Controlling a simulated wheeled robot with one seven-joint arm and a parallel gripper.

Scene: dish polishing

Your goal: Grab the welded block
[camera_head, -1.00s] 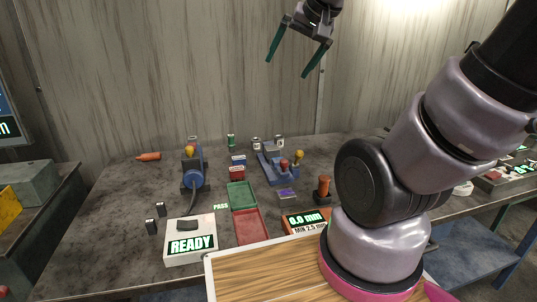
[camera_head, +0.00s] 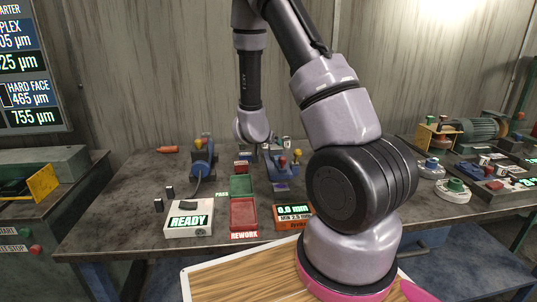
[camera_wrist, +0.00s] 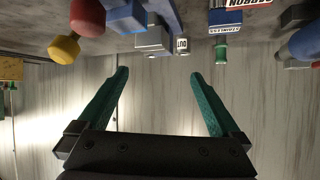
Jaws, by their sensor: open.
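My gripper (camera_wrist: 160,98) is open in the wrist view, with two green fingers spread and nothing between them. I cannot tell for sure which one is the welded block.
A block marked STAINLESS (camera_wrist: 224,22) lies near the fixture. The bench (camera_head: 120,212) holds a READY box (camera_head: 188,219), a green tray (camera_head: 242,186), a red tray (camera_head: 243,213), a blue machine (camera_head: 202,165) and an orange gauge box (camera_head: 290,212). The wall (camera_head: 150,80) stands close behind.

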